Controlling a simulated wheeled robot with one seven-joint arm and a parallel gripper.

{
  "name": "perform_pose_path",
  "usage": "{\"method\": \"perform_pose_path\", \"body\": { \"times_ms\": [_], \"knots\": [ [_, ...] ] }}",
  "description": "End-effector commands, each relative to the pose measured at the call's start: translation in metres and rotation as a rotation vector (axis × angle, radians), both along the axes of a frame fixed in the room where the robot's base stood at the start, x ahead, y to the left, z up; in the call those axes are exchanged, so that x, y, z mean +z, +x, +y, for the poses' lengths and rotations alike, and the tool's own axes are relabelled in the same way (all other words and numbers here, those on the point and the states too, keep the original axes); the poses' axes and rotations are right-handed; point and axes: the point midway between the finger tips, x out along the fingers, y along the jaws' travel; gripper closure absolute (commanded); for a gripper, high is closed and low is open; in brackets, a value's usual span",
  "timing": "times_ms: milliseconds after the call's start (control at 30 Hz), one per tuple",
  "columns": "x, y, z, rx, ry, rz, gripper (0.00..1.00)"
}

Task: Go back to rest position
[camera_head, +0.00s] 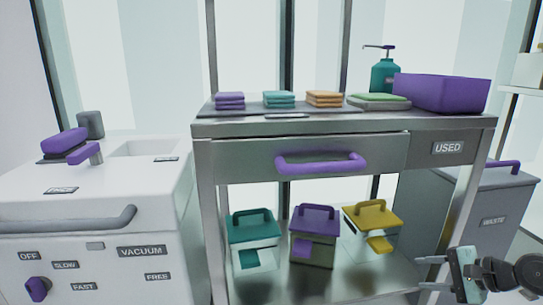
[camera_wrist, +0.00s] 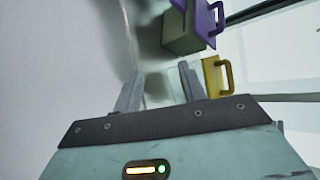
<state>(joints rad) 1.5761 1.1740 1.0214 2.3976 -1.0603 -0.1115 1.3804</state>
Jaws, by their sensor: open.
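My gripper (camera_head: 430,273) is at the lower right of the head view, in front of the table's right side. Its two fingers are apart with nothing between them, and the wrist view also shows the open fingers (camera_wrist: 160,88). Three lidded bins stand on the lower shelf: a teal-lidded one (camera_head: 252,232), a purple-lidded one (camera_head: 315,222) and a yellow-lidded one (camera_head: 372,218). The gripper is apart from all of them. In the wrist view the purple-lidded bin (camera_wrist: 185,32) is at the top and the yellow bin (camera_wrist: 211,75) is beyond the right finger.
The steel table (camera_head: 300,125) carries folded cloths (camera_head: 279,97), a teal pump bottle (camera_head: 384,75) and a purple tray (camera_head: 440,92). Its drawer has a purple handle (camera_head: 320,164). A white vacuum unit (camera_head: 90,210) stands left; a grey waste bin (camera_head: 490,210) stands right, near my arm.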

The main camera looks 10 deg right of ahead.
Motion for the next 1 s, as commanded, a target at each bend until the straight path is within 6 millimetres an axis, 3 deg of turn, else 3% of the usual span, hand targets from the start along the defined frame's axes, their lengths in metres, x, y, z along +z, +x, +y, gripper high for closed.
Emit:
{"method": "perform_pose_path", "body": {
  "times_ms": [267,533,767,1000],
  "knots": [
    [-0.017,-0.013,0.046,0.231,-0.172,0.107,0.59],
    [-0.025,-0.044,0.101,0.615,-0.477,0.226,0.59],
    [-0.005,-0.072,0.139,0.934,-0.736,0.262,0.59],
    [0.034,-0.102,0.183,1.222,-0.955,0.223,0.59]
  ]
}}
